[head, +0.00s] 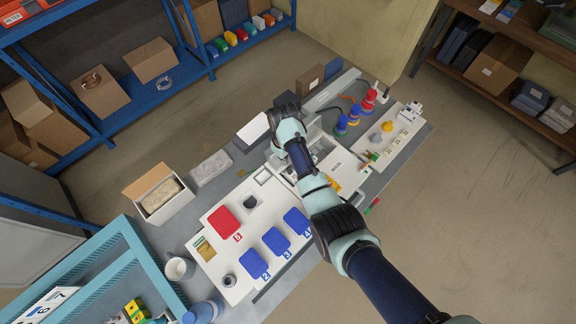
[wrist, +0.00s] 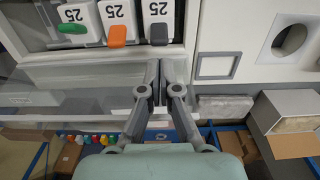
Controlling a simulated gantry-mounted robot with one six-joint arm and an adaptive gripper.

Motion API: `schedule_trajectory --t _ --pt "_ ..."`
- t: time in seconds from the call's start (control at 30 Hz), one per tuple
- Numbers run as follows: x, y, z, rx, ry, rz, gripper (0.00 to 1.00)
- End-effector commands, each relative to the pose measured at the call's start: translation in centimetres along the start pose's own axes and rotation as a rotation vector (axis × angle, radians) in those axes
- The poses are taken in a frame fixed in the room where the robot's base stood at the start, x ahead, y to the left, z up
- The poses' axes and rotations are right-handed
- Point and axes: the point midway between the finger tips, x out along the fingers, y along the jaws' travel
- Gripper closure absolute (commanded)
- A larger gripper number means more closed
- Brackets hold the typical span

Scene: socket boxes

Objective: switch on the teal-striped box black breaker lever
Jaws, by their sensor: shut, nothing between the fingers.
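In the wrist view, a black breaker lever (wrist: 158,34) is the rightmost of a row of breakers marked 25, beside an orange lever (wrist: 117,34) and a green lever (wrist: 72,28). My gripper (wrist: 154,72) is shut and empty, its fingertips just below the black lever in the picture, over the pale housing edge; I cannot tell whether they touch. In the head view, my arm partly covers the white breaker box (head: 335,158), and the fingertips are hidden. I cannot make out a teal stripe.
A white panel (head: 215,268) with a red cover (head: 224,223) and several blue covers lies left of the breaker box. An open carton (head: 158,193) stands at the bench's left. A strip with colored plugs (head: 370,98) lies to the right.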

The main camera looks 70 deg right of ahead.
Motion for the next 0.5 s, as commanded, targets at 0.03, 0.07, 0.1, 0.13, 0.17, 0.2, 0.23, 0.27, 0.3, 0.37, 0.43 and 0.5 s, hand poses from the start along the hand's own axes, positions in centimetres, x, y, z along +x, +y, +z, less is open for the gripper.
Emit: schedule_trajectory --t 0.03,0.07,0.1,0.13,0.17,0.2,0.23,0.27,0.3,0.37,0.43,0.5 --pt "0.0 0.0 0.0 0.000 0.000 0.000 1.00" --pt "0.1 0.0 0.0 0.000 0.000 0.000 1.00" --pt "0.2 0.0 0.0 0.000 0.000 0.000 1.00" --pt "0.4 0.0 0.0 0.000 0.000 0.000 1.00" --pt "0.6 0.0 0.0 0.000 0.000 0.000 1.00" --pt "0.9 0.0 0.0 0.000 0.000 0.000 1.00" --pt "1.2 0.0 0.0 0.000 0.000 0.000 1.00" --pt "1.5 0.0 0.0 0.000 -0.001 0.000 1.00" --pt "1.9 0.0 0.0 0.000 -0.001 0.000 1.00" --pt "2.6 0.0 0.0 0.000 -0.001 0.000 1.00" --pt "3.2 0.0 0.0 0.000 0.000 0.000 1.00" --pt "3.6 0.0 0.0 0.000 0.000 0.000 1.00"
